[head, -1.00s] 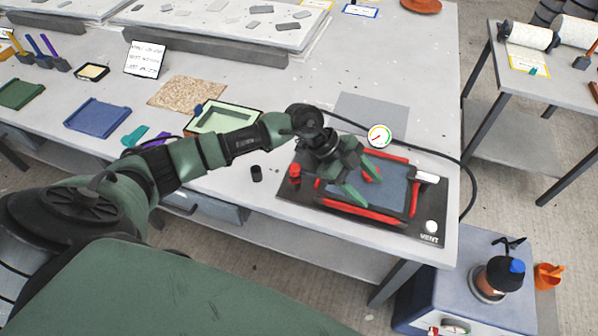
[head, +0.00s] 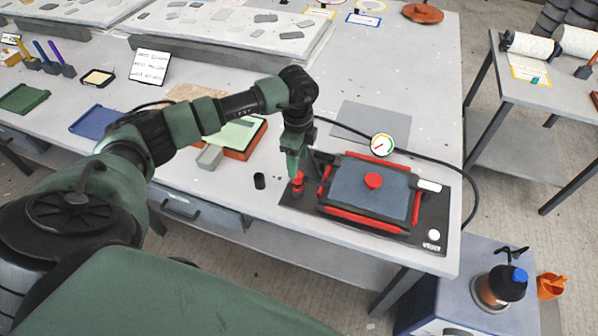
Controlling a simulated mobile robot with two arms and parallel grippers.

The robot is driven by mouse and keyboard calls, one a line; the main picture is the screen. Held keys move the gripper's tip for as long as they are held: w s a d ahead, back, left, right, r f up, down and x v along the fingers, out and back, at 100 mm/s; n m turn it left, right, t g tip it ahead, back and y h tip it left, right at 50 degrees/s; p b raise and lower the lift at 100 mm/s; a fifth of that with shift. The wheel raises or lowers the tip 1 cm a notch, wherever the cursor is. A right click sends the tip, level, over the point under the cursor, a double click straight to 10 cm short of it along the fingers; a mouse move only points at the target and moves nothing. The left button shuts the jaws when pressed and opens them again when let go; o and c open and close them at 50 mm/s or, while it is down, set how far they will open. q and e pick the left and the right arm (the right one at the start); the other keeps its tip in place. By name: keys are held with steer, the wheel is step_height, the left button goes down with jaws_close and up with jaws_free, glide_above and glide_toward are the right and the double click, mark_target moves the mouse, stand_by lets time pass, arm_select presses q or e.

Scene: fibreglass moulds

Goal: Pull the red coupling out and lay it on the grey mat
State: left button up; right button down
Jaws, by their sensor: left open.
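Two red fittings are in the head view. One red fitting (head: 297,186) stands upright at the left end of the black base board (head: 300,203). A round red piece (head: 373,181) sits in the middle of the framed blue-grey panel (head: 350,190). I cannot tell for sure which is the coupling. My left gripper (head: 298,173) is open and points down at the left red fitting, its fingertips close above or beside it; contact cannot be told. The grey mat (head: 372,118) lies flat and bare behind the board. My right gripper is not in view.
A round gauge (head: 382,144) stands at the back of the board, with a black hose (head: 440,160) running right from it. A green panel in an orange tray (head: 260,137) lies behind my arm.

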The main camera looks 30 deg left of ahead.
mark_target(298, 180)
arm_select(q)
steer(key=shift+f, duration=0.15)
step_height(298, 180, down, 9)
steer(key=b, duration=0.6)
stand_by(1.0)
jaws_close()
steer(key=shift+r, duration=0.2)
